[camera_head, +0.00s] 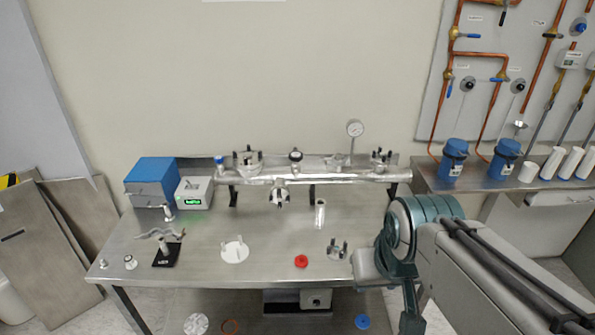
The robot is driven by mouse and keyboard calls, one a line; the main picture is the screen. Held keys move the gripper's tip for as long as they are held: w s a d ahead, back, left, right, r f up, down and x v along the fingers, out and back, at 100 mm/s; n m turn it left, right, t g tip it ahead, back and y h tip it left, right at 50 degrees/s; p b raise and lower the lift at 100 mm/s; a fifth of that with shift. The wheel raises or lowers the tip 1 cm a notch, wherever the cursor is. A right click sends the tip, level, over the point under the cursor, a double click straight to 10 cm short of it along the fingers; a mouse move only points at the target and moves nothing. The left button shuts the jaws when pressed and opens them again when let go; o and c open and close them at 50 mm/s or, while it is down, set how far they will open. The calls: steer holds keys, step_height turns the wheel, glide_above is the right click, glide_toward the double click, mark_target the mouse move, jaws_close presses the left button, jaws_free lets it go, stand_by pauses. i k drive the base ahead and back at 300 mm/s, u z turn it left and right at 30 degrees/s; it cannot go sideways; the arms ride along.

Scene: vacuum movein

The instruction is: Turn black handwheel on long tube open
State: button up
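The long metal tube (335,178) lies horizontally along the back of the steel table, held up on dark stands. A small black handwheel (296,155) sits on top of the tube near its middle. Clamped flange fittings with black knobs stand on the tube at left (247,157) and right (380,158). My arm comes in from the lower right, with its teal joint in front of the table's right end, well apart from the handwheel. My gripper's fingers cannot be made out in the picture. Whether the handwheel is open or shut cannot be told.
A pressure gauge (355,129) rises behind the tube. A blue box (150,180) and a small controller (194,192) stand at left. A white flange (235,251), a red ring (301,261) and a clamped fitting (337,249) lie in front. Bare table lies between them.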

mark_target(296, 156)
steer(key=z, duration=0.45)
steer(key=k, duration=0.15)
steer(key=u, duration=1.15)
steer(key=i, duration=1.05)
steer(key=z, duration=0.75)
